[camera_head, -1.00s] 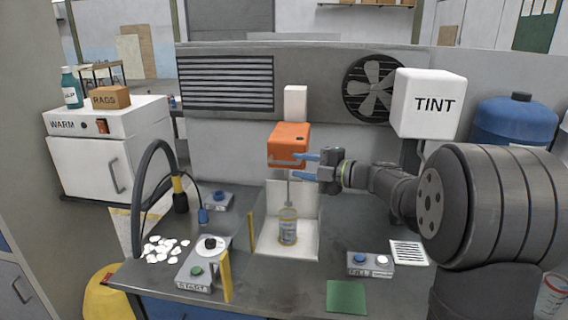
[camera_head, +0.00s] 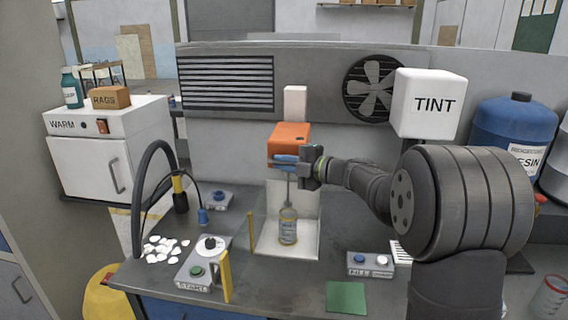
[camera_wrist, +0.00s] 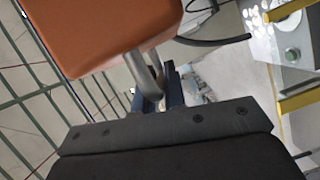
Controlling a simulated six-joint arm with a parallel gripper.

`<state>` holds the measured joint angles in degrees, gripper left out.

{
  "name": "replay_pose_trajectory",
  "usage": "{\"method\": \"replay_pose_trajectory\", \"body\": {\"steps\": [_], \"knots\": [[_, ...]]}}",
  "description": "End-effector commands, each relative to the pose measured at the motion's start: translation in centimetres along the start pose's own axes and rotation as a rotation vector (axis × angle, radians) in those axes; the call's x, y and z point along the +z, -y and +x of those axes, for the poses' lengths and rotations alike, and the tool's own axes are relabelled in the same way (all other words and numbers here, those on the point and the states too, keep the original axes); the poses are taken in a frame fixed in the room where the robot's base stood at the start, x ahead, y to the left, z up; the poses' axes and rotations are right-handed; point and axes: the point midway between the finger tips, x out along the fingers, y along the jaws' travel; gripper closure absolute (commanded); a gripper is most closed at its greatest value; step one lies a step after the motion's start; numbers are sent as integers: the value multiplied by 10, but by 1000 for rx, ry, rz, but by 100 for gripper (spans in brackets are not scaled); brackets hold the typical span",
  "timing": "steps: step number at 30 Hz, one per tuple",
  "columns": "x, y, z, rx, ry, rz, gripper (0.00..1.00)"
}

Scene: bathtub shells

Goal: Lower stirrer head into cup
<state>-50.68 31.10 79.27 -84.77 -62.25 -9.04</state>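The orange stirrer head (camera_head: 289,136) hangs on a white column above the cup, with a thin shaft pointing down. The cup (camera_head: 288,226), a small labelled can, stands upright on the white bay below; the shaft's lower end is close to its mouth, and I cannot tell if it is inside. My gripper (camera_head: 286,161) is at the front of the head, its blue fingers at the grey handle. In the wrist view the fingers (camera_wrist: 160,94) lie on either side of the grey handle bar (camera_wrist: 141,74) below the orange head (camera_wrist: 105,25). Whether they clamp it is unclear.
A yellow post (camera_head: 251,232) stands left of the cup. A control box with a green button (camera_head: 197,271) and a yellow guard (camera_head: 225,275) are front left. A button box (camera_head: 370,264) and green pad (camera_head: 346,297) are front right.

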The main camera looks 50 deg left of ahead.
Motion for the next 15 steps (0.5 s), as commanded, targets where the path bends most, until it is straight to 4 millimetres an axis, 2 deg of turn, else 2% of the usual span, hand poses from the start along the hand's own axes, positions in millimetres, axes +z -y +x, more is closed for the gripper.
{"method": "replay_pose_trajectory", "body": {"steps": [4,6,8,15], "knots": [[1,3,0,-2,0,0,100],[3,12,1,-3,-1,3,100],[6,26,2,-4,-1,6,100],[19,92,8,-4,-2,6,100]]}}
